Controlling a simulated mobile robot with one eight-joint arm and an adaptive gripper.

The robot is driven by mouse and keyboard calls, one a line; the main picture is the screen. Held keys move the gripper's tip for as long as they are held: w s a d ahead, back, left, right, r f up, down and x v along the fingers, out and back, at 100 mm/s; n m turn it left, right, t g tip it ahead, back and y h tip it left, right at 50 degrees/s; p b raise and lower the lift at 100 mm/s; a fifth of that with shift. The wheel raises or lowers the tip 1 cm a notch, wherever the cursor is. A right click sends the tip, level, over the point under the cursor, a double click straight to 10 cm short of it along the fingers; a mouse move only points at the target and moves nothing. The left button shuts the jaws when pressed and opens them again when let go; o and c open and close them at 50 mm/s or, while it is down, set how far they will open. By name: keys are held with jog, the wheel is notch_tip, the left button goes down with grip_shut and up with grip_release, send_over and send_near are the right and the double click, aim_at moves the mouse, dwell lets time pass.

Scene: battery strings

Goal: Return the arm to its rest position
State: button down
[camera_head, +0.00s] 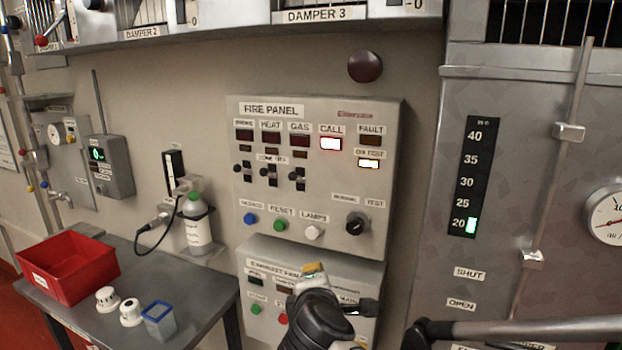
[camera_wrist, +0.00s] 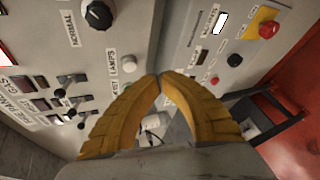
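My gripper (camera_head: 314,268) is in front of the exhaust fan panel (camera_head: 262,258), low in the middle of the head view, and my arm hides part of that panel. In the wrist view the two yellow fingers of my gripper (camera_wrist: 159,78) meet at their tips, with nothing between them. The fire panel (camera_head: 318,106) is on the wall just above, with its CALL and ON TEST lamps lit. The wrist view shows the fire panel (camera_wrist: 75,45) at the left, with its dark knob and white LAMPS button. Contact between the fingers and a panel does not show.
A grey lever bar (camera_head: 520,329) juts in at the lower right. A gauge (camera_head: 608,216) is at the right.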

jog(key=s+d+f+m+g+h, duration=0.1)
jog(key=s+d+m, duration=0.1)
jog(key=d+m, duration=0.25)
jog(key=s+d+f+m+g, duration=0.2)
jog(key=d+m, duration=0.1)
jog(key=d, duration=0.3)
jog(key=s+d+f+m+g+b, duration=0.1)
jog(key=s+d+f+m, duration=0.1)
jog(key=s+m, duration=0.4)
jog(key=s+d+f+m+g+y, duration=0.1)
jog(key=s+d+f+m+g, duration=0.1)
jog(key=s+d+m, duration=0.3)
jog(key=s+f+m, duration=0.1)
jog(key=s+m, duration=0.1)
jog(key=s, duration=0.2)
jog(key=shift+f+g+b, duration=0.3)
jog(key=shift+f+b, duration=0.05)
